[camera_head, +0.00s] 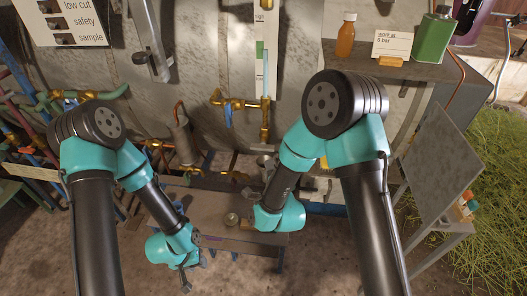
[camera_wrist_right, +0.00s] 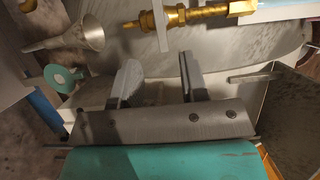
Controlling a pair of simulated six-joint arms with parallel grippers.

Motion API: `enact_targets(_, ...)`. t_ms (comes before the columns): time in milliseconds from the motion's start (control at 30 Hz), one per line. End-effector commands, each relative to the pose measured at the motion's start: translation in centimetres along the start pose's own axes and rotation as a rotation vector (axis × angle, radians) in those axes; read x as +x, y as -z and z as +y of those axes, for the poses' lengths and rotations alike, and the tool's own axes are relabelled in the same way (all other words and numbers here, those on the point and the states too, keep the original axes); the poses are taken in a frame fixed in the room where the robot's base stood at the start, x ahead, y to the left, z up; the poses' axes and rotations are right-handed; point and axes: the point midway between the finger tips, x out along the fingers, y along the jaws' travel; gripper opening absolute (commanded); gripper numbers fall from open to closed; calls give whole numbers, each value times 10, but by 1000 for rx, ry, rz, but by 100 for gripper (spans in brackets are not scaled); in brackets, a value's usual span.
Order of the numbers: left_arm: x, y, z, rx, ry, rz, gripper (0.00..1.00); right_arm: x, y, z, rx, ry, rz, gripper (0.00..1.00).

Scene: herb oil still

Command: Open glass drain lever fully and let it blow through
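The sight glass (camera_head: 265,60) stands upright on the grey tank in the head view. Brass fittings (camera_head: 240,102) sit at its lower end, with a narrow blue handle (camera_head: 229,117) hanging from them; I cannot tell for sure that this is the drain lever. In the right wrist view a brass valve (camera_wrist_right: 190,15) lies beyond the fingers, with a pale flat bar across it. My right gripper (camera_wrist_right: 158,78) is open, its fingers apart with nothing between them, and short of the brass valve. My left gripper (camera_head: 186,284) hangs low over the floor, clear of the fittings; its fingers are too small to judge.
A metal funnel (camera_wrist_right: 75,35) and a teal disc (camera_wrist_right: 62,78) lie left of my right gripper in the wrist view. A low bench (camera_head: 210,200) stands under the arms. An amber bottle (camera_head: 346,35) and green can (camera_head: 433,36) stand on the right shelf.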

Motion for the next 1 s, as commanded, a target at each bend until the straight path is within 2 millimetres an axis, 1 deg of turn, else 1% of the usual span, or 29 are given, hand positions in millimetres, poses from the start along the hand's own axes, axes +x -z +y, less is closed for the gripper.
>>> enact_targets(33,0,0,0,0,0,0,40,9,1,-1,0,3,2,40)
enact_targets(300,0,0,0,0,0,0,40,55,0,0,1,2,1,40)
enact_targets(500,0,0,0,0,0,0,40,84,0,0,0,1,1,40)
enact_targets(600,0,0,0,0,0,0,40,92,0,0,0,0,0,40)
enact_targets(700,0,0,0,0,0,0,40,96,0,0,0,1,0,40)
enact_targets(967,0,0,0,0,0,0,40,97,0,0,0,0,0,40)
enact_targets(1000,0,0,0,0,0,0,40,97,0,0,0,0,0,37)
